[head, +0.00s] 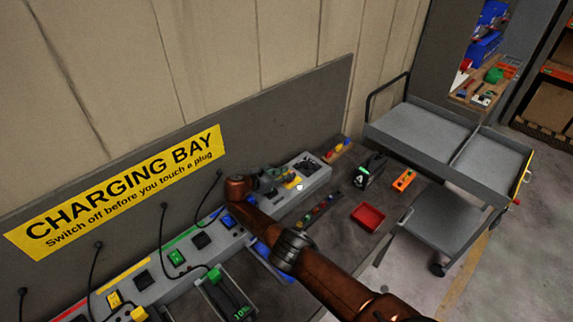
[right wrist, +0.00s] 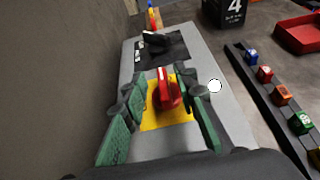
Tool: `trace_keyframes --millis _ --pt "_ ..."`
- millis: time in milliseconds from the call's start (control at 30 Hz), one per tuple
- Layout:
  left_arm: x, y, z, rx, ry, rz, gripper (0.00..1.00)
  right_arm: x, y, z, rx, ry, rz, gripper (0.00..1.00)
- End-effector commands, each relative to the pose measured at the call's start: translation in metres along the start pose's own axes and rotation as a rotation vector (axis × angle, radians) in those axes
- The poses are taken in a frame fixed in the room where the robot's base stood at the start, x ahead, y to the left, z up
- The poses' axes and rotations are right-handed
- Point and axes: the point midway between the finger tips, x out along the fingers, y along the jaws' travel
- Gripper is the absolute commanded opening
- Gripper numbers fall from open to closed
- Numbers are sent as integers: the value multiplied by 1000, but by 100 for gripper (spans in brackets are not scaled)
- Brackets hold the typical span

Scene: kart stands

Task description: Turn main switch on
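The main switch is a red rotary knob (right wrist: 166,86) on a yellow plate (right wrist: 168,118), on the grey charging panel. In the head view the yellow plate (head: 293,183) is partly hidden by my gripper. My right gripper (right wrist: 165,98) has green fingers and is open, one finger on each side of the red knob. A gap seems to show at both sides, but I cannot tell if either pad touches. In the head view the right gripper (head: 280,178) is over the panel, its arm reaching across the bench. My left gripper is not in view.
A black plate with a dark handle (right wrist: 155,42) lies beyond the knob. A strip of coloured blocks (head: 321,210), a red tray (head: 367,215) and a black battery (head: 369,170) are on the bench. A grey cart (head: 420,130) stands right.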

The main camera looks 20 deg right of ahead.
Motion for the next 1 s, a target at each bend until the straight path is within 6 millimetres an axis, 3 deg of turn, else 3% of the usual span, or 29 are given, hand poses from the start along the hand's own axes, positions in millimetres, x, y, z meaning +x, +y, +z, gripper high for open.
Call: trace_keyframes --millis 500,700,1000 --pt "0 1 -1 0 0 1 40 -29 -1 74 4 -2 -1 27" --pt "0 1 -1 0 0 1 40 -34 -1 85 2 -2 -2 27" --pt "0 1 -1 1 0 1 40 -34 -1 85 2 -2 -2 27"
